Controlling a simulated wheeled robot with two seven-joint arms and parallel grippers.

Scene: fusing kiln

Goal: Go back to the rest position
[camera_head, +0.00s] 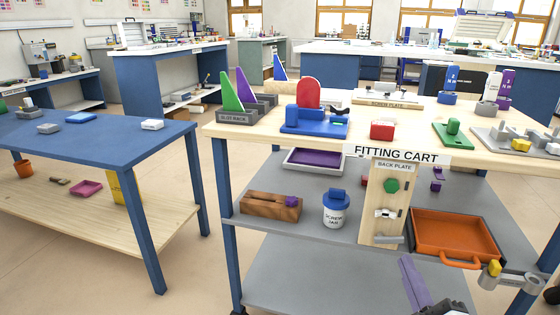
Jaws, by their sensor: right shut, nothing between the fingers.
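My right gripper (410,272) comes in at the bottom edge, right of centre. Its purple fingers are shut together and empty, pointing up in the picture in front of the lower part of the fitting cart (397,154). Its dark body is cut off by the lower edge. The fingers appear in front of the grey lower shelf (320,285); I cannot tell how far they are from the cart. My left gripper is not in view.
An orange tray (455,232) sits on the cart's middle shelf near my right gripper, with a screw jar (336,210) and a wooden block (270,206) to its left. A blue table (95,140) stands at left. Floor between them is clear.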

